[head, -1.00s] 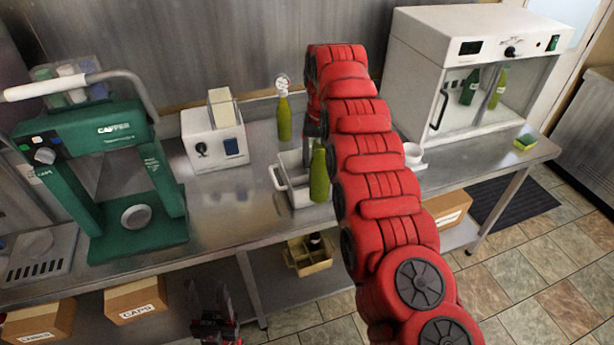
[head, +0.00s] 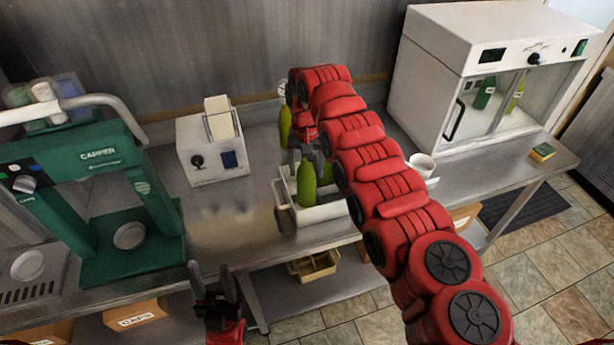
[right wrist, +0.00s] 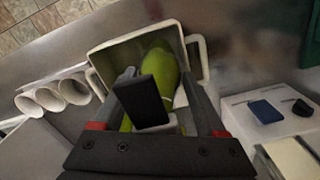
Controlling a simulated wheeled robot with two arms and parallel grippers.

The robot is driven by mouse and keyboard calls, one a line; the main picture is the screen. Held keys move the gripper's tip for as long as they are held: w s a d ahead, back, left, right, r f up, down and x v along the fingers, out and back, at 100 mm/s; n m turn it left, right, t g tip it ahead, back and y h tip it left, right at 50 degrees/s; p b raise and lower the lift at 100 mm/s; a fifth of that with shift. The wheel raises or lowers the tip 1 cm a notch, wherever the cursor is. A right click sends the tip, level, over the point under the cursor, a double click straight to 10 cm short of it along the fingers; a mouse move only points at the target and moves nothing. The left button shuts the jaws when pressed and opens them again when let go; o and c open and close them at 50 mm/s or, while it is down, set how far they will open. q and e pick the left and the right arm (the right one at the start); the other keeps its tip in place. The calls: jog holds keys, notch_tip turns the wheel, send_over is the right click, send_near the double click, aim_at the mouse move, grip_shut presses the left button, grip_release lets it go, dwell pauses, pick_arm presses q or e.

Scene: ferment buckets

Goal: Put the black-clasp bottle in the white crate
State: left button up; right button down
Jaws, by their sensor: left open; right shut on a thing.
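The white crate (head: 320,214) stands on the steel bench, and its rim also shows in the right wrist view (right wrist: 107,48). A green bottle (head: 306,187) stands roughly upright within the crate's rim; its lower end is hidden by the front wall. It also shows in the right wrist view (right wrist: 163,62), partly covered by a black block. My right gripper (head: 308,158) is shut on this bottle near its top. Its clasp colour is hard to tell. Another green bottle (head: 285,124) stands behind the crate. My left gripper (head: 214,285) is open and empty in front of the bench.
A green capper (head: 110,185) stands at the left, with a white box device (head: 212,150) beside it. A white cabinet (head: 480,80) with bottles inside, a white cup (head: 422,166) and a sponge (head: 542,152) are at the right.

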aim_at(306, 180)
jog(key=shift+f, duration=0.25)
notch_tip(306, 180, down, 3)
jog(key=shift+p, duration=0.85)
jog(key=shift+f, duration=0.3)
jog(key=shift+w, duration=0.1)
jog(key=shift+f, duration=0.15)
grip_release()
